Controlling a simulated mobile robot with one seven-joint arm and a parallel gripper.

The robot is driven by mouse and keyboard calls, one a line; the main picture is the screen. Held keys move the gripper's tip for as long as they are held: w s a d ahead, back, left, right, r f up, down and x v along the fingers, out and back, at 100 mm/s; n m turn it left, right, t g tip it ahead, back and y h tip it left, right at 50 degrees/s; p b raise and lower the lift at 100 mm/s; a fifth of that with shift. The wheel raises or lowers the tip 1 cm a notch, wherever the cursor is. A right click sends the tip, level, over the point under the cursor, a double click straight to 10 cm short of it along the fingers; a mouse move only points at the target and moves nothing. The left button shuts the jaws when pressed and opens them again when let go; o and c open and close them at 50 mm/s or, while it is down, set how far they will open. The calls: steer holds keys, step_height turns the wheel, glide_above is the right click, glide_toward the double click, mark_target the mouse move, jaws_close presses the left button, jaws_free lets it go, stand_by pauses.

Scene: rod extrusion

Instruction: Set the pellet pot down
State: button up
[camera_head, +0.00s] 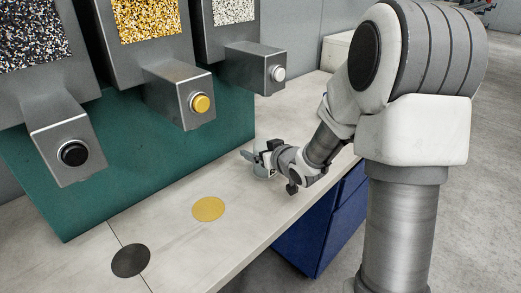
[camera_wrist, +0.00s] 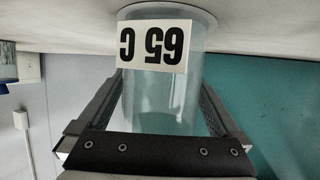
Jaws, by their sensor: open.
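The pellet pot (camera_wrist: 160,95) is a clear, empty-looking cylinder with a white label reading "65 C", upside down in the wrist view. Its end by the label meets the pale worktop at the top of that view, and it looks upright on it. My gripper (camera_wrist: 161,84) is open, with one finger on each side of the pot. In the head view my gripper (camera_head: 262,158) is low over the far part of the worktop, and the pot (camera_head: 262,172) is mostly hidden by it.
The worktop (camera_head: 170,240) carries a yellow disc (camera_head: 208,209) and a black disc (camera_head: 130,260). Three hoppers with black, yellow and white nozzles (camera_head: 279,73) overhang it, before a green panel (camera_head: 215,125). A blue cabinet (camera_head: 315,235) is below. The worktop between the discs and my gripper is clear.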

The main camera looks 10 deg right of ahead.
steer(key=p+v, duration=0.3)
steer(key=v, duration=0.8)
steer(key=shift+s+d+r, duration=0.15)
steer(key=shift+s+r, duration=0.05)
steer(key=shift+s, duration=0.3)
